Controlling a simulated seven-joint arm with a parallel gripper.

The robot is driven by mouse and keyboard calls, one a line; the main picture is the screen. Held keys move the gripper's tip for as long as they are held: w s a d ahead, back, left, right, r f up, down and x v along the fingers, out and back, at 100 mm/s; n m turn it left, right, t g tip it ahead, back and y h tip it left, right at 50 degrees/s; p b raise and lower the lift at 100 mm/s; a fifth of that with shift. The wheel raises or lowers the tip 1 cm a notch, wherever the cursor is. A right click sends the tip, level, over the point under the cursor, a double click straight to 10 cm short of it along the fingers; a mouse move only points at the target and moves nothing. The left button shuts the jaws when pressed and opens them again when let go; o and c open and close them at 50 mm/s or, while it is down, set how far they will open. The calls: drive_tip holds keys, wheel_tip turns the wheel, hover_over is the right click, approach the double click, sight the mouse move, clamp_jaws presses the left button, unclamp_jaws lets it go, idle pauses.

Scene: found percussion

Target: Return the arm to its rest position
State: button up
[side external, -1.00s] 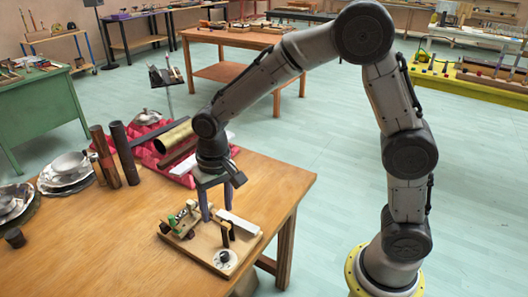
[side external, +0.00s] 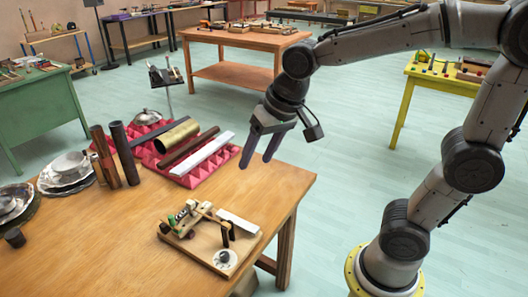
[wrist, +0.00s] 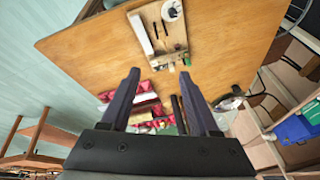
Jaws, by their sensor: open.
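My gripper (side external: 262,148) is raised in the air near the right edge of the wooden table, above and behind the small wooden board. Its two dark fingers are spread apart with nothing between them. In the wrist view my gripper (wrist: 162,95) also shows open and empty. The arm reaches up and over from its yellow base at the right. The wooden board (side external: 196,245) with a small wooden mechanism, a white bar and a round white dial lies on the table, apart from my gripper. It also shows at the top of the wrist view (wrist: 156,61).
The wooden table (side external: 110,255) holds a red foam pad (side external: 150,158) with bars and a brass tube (side external: 177,135), dark upright tubes (side external: 124,153) and metal bowls on plates (side external: 68,170). A yellow table (side external: 440,80) stands behind the arm. The air around my gripper is clear.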

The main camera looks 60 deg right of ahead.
drive_tip(key=shift+s+d+r, duration=0.25)
drive_tip(key=shift+s+r, duration=0.05)
drive_tip(key=shift+s, duration=0.25)
drive_tip(key=s+d+f+n+t, duration=0.1)
drive_tip(key=s+n, duration=0.3)
drive_tip(key=s, duration=0.9)
drive_tip(key=shift+d+f, duration=0.2)
drive_tip(key=shift+d, duration=0.7)
